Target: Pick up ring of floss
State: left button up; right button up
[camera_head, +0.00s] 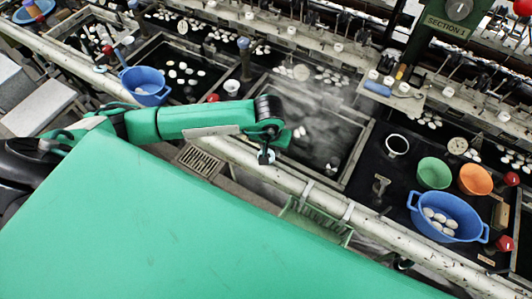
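My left arm comes in from the left in green and black. Its gripper (266,156) hangs downward over the near edge of the middle steaming basin (352,152), by the pale pipe. The gripper is small and seen from above, so I cannot tell whether its fingers are open or shut, or whether they hold anything. I cannot make out a ring of floss for certain; it may be hidden or too small. My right gripper is not in view.
A long pale pipe (363,216) runs along the front of the basins. A blue basin with cocoons (470,232), a green bowl (434,173) and an orange bowl (475,179) stand at right. Another blue basin (146,81) stands at left. A slotted grate (199,160) lies below the arm.

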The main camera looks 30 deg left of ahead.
aim_at(271, 157)
pick_arm(q)
jog(key=shift+w+f+p, duration=0.2)
jog(key=shift+f+p, duration=0.6)
jog(key=shift+f, duration=0.35)
jog(key=shift+w+f+p, duration=0.15)
jog(key=shift+f+p, duration=0.65)
jog(key=shift+f, duration=0.35)
jog(key=shift+w+f, duration=0.1)
jog(key=shift+f, duration=0.45)
jog(key=c, duration=0.5)
